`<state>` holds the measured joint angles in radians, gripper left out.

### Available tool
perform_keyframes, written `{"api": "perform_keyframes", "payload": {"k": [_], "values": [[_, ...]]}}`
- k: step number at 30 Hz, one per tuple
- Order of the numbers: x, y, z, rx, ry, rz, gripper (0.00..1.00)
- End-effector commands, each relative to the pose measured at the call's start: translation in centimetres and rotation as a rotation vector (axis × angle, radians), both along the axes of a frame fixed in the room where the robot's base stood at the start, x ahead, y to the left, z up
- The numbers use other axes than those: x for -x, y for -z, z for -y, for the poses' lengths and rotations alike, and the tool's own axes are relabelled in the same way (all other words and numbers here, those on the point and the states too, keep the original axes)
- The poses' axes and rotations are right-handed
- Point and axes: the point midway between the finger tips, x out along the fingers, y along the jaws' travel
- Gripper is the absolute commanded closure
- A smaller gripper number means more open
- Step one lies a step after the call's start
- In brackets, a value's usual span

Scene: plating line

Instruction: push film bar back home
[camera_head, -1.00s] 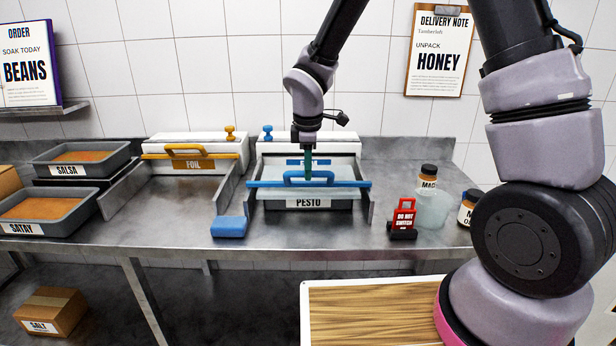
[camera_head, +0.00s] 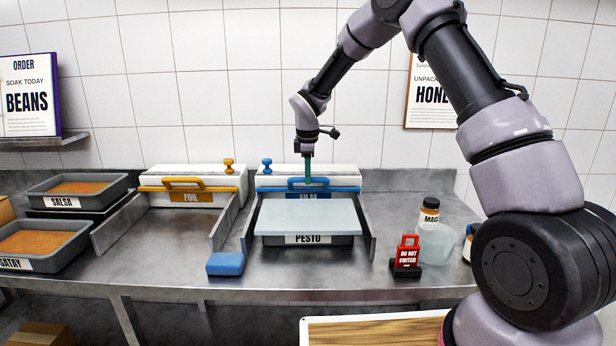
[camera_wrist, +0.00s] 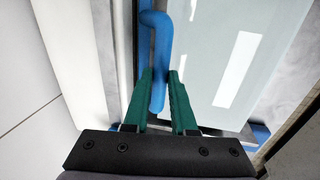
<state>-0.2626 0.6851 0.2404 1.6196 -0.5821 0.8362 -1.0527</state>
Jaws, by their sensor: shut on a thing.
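The blue film bar (camera_head: 281,189) lies across the front of the white film dispenser (camera_head: 290,173), close against it. My gripper (camera_head: 308,180) is above the bar, at its raised blue handle. In the wrist view the green fingers of my gripper (camera_wrist: 160,95) are either side of the blue handle (camera_wrist: 158,40) and shut on it. A pale, translucent film sheet (camera_head: 310,216) covers the top of the pesto tray (camera_head: 340,240), which stands between the metal side rails.
The foil dispenser (camera_head: 195,180) with its yellow bar stands to the left. A blue sponge (camera_head: 225,264) lies in front of the left rail. Salsa (camera_head: 78,190) and satay trays are far left.

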Motion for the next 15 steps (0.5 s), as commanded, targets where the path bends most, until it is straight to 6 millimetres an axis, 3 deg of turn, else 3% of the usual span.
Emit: {"api": "perform_keyframes", "payload": {"k": [8,9,10,11,15], "values": [[-0.51,-0.23,0.06,-0.002,-0.003,0.013,1.00],[-0.52,-0.24,0.06,-0.002,-0.003,0.013,0.64],[-0.53,-0.25,0.07,-0.002,-0.002,0.014,0.53],[-0.52,-0.25,0.07,-0.002,-0.002,0.013,0.45],[-0.39,-0.19,0.05,-0.001,-0.001,0.010,0.45]]}}
